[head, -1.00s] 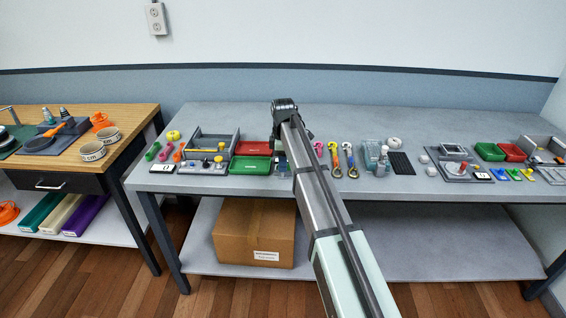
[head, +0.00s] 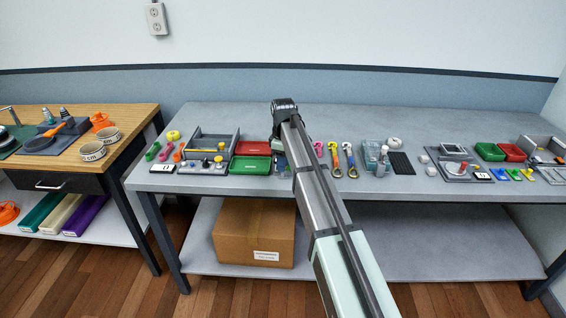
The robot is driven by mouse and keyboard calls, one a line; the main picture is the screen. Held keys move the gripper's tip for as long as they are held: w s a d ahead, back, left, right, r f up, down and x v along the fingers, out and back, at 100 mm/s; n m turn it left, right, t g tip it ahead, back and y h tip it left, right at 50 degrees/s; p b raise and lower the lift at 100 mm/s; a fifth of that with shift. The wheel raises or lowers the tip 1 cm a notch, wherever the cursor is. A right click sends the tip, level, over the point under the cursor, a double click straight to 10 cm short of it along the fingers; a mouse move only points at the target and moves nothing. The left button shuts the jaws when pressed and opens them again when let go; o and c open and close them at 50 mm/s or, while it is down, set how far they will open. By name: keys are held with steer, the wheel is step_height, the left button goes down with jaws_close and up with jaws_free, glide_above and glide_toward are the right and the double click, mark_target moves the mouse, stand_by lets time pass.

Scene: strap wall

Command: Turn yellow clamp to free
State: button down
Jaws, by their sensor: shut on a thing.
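My gripper (head: 279,158) is low over the grey workbench (head: 400,120), just right of the red and green trays. It is mostly hidden behind my own arm. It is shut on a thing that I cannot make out. No yellow clamp can be told for sure here. Whatever stands directly behind my arm is hidden.
A red tray (head: 253,147) and a green tray (head: 250,166) lie left of my gripper. Pink, yellow and blue hooks (head: 336,150) lie close on its right. A clear blue-green fixture (head: 372,155) stands beyond them. The back of the bench is clear.

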steer(key=m, duration=1.1)
steer(key=shift+m, duration=1.8)
steer(key=c, duration=0.9)
jaws_free()
step_height(320, 180, up, 14)
steer(key=shift+f, duration=0.1)
